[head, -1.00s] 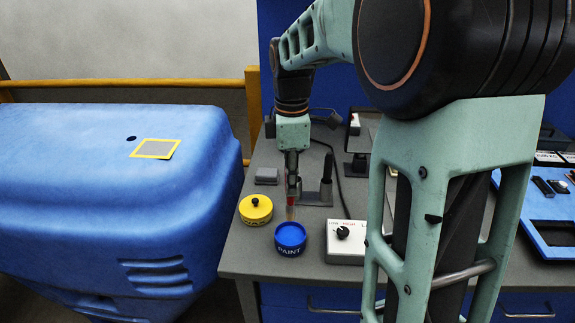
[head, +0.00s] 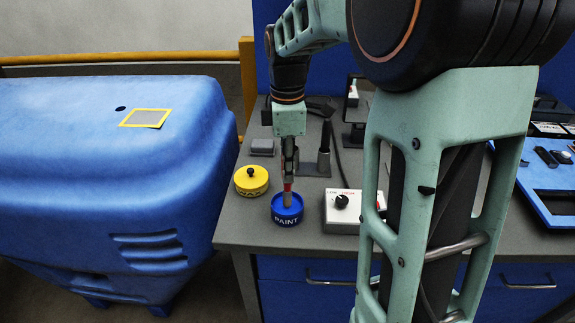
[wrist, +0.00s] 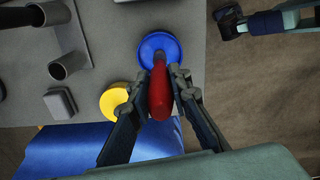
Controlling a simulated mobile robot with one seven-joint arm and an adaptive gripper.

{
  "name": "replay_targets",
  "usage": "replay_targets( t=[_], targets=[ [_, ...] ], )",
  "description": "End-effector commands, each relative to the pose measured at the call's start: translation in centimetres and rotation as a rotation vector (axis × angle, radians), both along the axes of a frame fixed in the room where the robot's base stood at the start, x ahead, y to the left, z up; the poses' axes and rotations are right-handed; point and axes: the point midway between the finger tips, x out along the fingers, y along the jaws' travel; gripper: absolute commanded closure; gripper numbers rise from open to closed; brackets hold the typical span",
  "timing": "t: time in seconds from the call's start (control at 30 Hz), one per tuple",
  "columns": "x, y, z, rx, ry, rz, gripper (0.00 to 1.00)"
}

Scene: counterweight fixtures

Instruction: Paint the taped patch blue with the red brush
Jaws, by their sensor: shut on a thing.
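My gripper (head: 289,183) is shut on the red brush (wrist: 160,95), whose red handle shows between the fingers in the wrist view. The brush points down, and its lower end is at the mouth of the blue paint pot (head: 287,218). The bristles are hidden, so I cannot tell how deep they reach. The pot also shows in the wrist view (wrist: 172,42). The taped patch (head: 146,118) is a grey rectangle with a yellow tape border on top of the large blue casing (head: 60,150) at left.
A yellow pot (head: 251,180) with a black knob stands just left of the paint pot. A white control box (head: 343,222) with a black knob stands to its right. A dark holder (head: 318,168) and a small grey block (head: 262,147) are behind on the grey bench (head: 232,228).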

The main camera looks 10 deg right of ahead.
Motion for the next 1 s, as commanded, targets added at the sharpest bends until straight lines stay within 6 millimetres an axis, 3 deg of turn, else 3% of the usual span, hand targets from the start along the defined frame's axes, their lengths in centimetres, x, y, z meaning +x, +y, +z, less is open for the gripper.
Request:
replay_targets(
  t=[1.0],
  targets=[
    [0.00, 0.00, -0.50, 0.000, 0.000, 0.000, 0.99]
  ],
)
